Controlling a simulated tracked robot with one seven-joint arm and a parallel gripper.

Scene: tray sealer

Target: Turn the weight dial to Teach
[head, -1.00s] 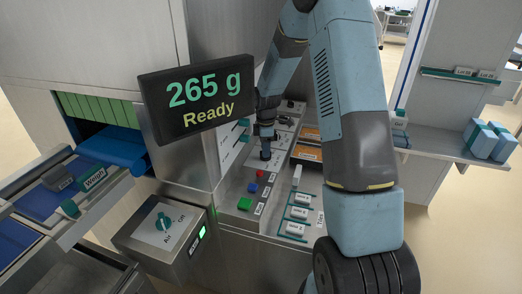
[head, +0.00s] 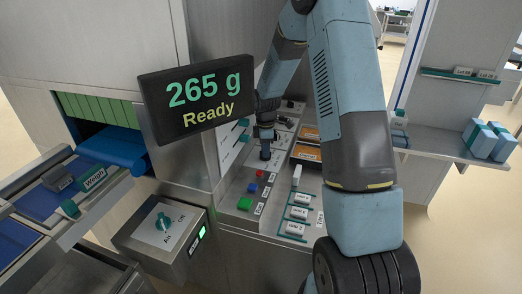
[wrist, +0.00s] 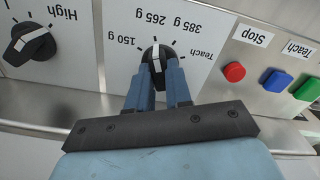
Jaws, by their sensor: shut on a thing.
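The weight dial (wrist: 157,52) is a black knob with a white pointer line on a pale panel in the wrist view. Its marks read 150 g, 265 g, 385 g and Teach, and the pointer is toward 265 g. My gripper (wrist: 158,82) has its two blue fingers shut on the knob, one on each side. In the head view my gripper (head: 265,152) reaches down to the control panel and hides the dial. The display (head: 204,98) reads 265 g and Ready.
Beside the dial are a red Stop button (wrist: 234,72), a blue Teach button (wrist: 277,81) and a green button (wrist: 307,89). Another black dial (wrist: 30,42), marked High, is on the other side. An Air/Off switch box (head: 160,240) stands at the front.

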